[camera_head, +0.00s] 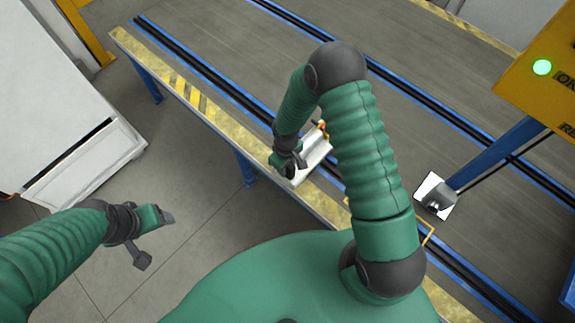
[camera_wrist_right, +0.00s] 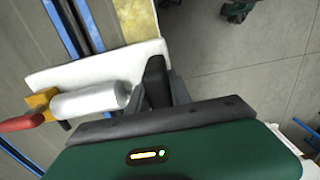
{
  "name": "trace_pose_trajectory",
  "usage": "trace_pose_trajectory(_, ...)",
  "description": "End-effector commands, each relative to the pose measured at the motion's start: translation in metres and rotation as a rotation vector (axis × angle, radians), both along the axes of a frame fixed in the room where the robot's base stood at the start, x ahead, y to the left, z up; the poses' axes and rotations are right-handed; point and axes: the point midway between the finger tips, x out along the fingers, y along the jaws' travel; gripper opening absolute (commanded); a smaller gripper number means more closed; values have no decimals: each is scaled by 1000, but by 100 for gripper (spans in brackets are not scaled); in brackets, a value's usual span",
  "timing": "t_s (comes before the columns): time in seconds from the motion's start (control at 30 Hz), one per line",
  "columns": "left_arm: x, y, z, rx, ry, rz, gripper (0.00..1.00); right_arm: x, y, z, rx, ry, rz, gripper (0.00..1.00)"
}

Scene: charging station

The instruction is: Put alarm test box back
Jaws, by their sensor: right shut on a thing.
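The alarm test box appears to be the white flat-sided piece (camera_head: 316,152) with a silver cylinder and a yellow and red end; it shows closer in the right wrist view (camera_wrist_right: 88,62). My right gripper (camera_head: 289,163) is shut on its near edge, at the striped front edge of the conveyor table. The fingers partly hide the grip, and I cannot tell whether the piece touches the table. My left gripper (camera_head: 153,238) is open and empty over the floor at the left.
The conveyor table (camera_head: 228,55) has blue-edged dark rails. A white plate with a grey device (camera_head: 436,194) lies near a blue post. A yellow outline (camera_head: 431,236) marks the table. A yellow panel (camera_head: 540,75) with a green light stands at right. A white cabinet (camera_head: 60,95) stands left.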

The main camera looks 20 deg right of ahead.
Motion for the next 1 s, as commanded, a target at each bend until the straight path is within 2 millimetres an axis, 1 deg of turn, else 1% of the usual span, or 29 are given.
trace_pose_trajectory(0.03,0,0,0,0,0,0,71,8,-4,-1,1,-2,-3,0)
trace_pose_trajectory(0.07,0,0,0,0,0,0,71,11,-6,-1,1,-2,-2,0)
trace_pose_trajectory(0.17,0,0,-1,0,0,0,71,16,-9,-7,1,1,1,0)
trace_pose_trajectory(0.3,0,0,-4,0,0,0,71,15,-9,-31,0,3,2,0)
trace_pose_trajectory(0.37,0,0,-5,0,0,0,71,16,-9,-37,0,2,1,0)
trace_pose_trajectory(0.57,0,0,-4,0,0,0,71,16,-9,-37,0,-1,0,0)
trace_pose_trajectory(0.6,0,0,-5,0,0,0,71,16,-9,-38,0,0,0,26)
trace_pose_trajectory(0.73,0,0,-4,0,0,0,71,16,-9,-37,0,0,0,44)
trace_pose_trajectory(0.77,0,0,-4,0,0,0,71,16,-8,-37,0,0,0,47)
trace_pose_trajectory(1.0,0,0,-4,0,0,0,71,16,-8,-36,0,0,0,47)
